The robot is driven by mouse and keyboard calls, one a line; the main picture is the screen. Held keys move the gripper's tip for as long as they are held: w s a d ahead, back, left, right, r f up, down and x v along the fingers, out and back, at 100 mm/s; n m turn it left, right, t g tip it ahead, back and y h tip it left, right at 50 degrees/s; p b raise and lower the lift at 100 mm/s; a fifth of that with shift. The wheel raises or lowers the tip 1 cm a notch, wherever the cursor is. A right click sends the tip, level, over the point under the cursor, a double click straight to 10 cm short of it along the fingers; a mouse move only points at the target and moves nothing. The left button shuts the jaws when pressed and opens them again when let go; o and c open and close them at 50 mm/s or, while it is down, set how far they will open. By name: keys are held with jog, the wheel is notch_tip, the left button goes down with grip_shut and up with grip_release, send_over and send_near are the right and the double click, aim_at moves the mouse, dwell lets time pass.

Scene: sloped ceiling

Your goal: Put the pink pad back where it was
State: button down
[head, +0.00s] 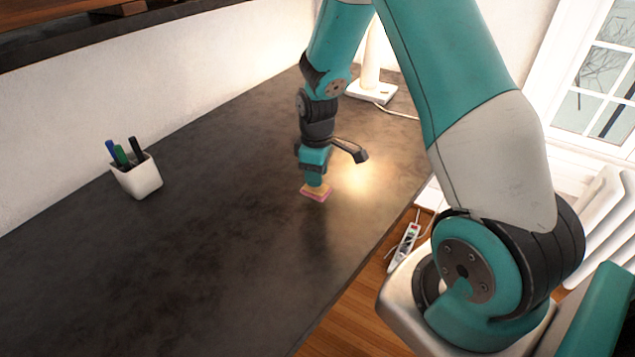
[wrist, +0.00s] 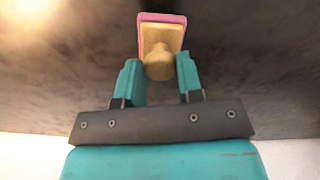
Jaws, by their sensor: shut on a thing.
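The pink pad (head: 315,194) is a small block with a pink edge and a yellowish top with a knob. In the head view it is at the dark desk's surface, right below my gripper (head: 317,181); I cannot tell whether it touches the desk. In the wrist view the pad (wrist: 175,19) extends beyond the fingertips, and its knob is between the two teal fingers of my gripper (wrist: 158,66). My gripper is shut on the pad by this knob. The pad's underside is hidden.
The dark desk (head: 230,240) is clear around the pad. A white cup with pens (head: 138,178) stands at the left by the wall. A white lamp base (head: 371,92) with a cable stands behind my arm. A power strip (head: 404,248) lies beyond the desk's right edge.

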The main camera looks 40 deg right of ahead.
jog(key=shift+f, duration=1.75)
jog(key=c, duration=0.8)
grip_release()
notch_tip(320, 180, up, 12)
jog(key=shift+f+b, duration=0.1)
jog(key=shift+b, duration=0.25)
jog(key=s+a+r+y, duration=0.1)
jog(key=s+a+r, duration=0.3)
jog(key=a, duration=0.3)
jog(key=s+a+r+y, duration=0.1)
jog(key=s+a+r, duration=0.35)
jog(key=a, duration=0.25)
jog(key=s+a+r, duration=0.1)
jog(key=s+a, duration=0.1)
jog(key=s, duration=0.2)
jog(key=s+a+r+y, duration=0.1)
jog(key=s+a+r, duration=0.1)
jog(key=s, duration=0.3)
jog(key=s+a+r+y, duration=0.1)
jog(key=s+a, duration=0.3)
jog(key=shift+s+a+r, duration=0.15)
jog(key=shift+s+r, duration=0.1)
jog(key=shift+s, duration=0.1)
